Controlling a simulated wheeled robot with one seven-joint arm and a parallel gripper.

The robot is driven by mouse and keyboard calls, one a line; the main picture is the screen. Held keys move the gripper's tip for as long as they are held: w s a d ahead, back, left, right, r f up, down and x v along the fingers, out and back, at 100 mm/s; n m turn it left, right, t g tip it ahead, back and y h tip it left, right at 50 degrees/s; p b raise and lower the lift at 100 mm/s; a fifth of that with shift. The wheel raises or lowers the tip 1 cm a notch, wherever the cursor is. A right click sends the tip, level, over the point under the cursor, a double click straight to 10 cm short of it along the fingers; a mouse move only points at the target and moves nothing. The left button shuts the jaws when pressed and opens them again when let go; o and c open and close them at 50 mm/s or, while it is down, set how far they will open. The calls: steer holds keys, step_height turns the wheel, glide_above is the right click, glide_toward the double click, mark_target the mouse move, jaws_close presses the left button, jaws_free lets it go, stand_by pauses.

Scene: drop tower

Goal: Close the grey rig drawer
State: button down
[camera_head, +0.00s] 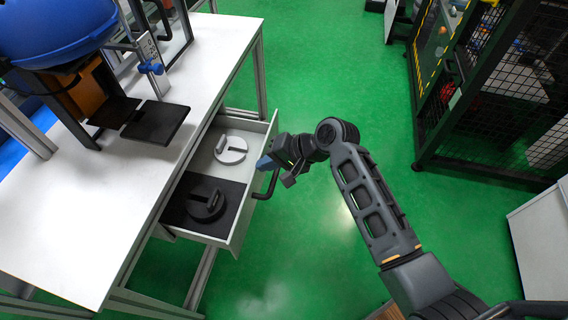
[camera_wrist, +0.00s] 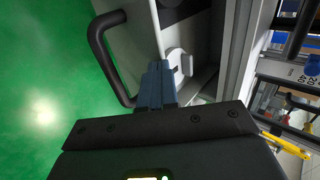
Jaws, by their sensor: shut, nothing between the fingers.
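The grey rig drawer (camera_head: 240,203) stands pulled out from under the white bench, in the head view. It holds a white slotted disc (camera_head: 230,150) in the far part and a dark slotted disc (camera_head: 206,206) on a black mat in the near part. A dark bar handle (camera_head: 270,187) is on its front. My gripper (camera_head: 264,163) is shut and empty at the drawer's front panel, beside the handle. In the wrist view the blue fingertips (camera_wrist: 157,84) are close to the panel's top edge, next to the handle (camera_wrist: 104,56). Whether they touch is unclear.
The white bench (camera_head: 60,210) carries a rig with a blue dome (camera_head: 55,30) and a dark plate (camera_head: 155,122). A dark mesh cage (camera_head: 490,100) stands at the right. Green floor (camera_head: 310,60) is clear between them.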

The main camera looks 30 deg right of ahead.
steer(key=w+a+b, duration=0.1)
steer(key=w+a, duration=1.1)
steer(key=shift+s, duration=0.1)
steer(key=s+d+f+p+v, duration=0.1)
steer(key=v, duration=0.6)
steer(key=d+f+p+v, duration=0.1)
steer(key=p+v, duration=0.1)
steer(key=v, duration=0.4)
steer(key=s+d+f+n+t+h+p, duration=0.1)
steer(key=s+d+f+t+h, duration=0.1)
steer(key=s, duration=1.1)
steer(key=s+d+f+n+t+h, duration=0.1)
steer(key=s+d+f+t+h, duration=0.15)
steer(key=s, duration=1.05)
steer(key=s+d+r+n+t+h+p, duration=0.1)
steer(key=s+r+n, duration=0.6)
steer(key=s+r, duration=1.2)
step_height(320, 180, up, 2)
steer(key=d+t+h, duration=0.1)
steer(key=d+t, duration=0.1)
steer(key=t, duration=0.1)
steer(key=shift+s+r+p, duration=0.2)
steer(key=shift+s+p, duration=0.05)
steer(key=shift+p, duration=0.1)
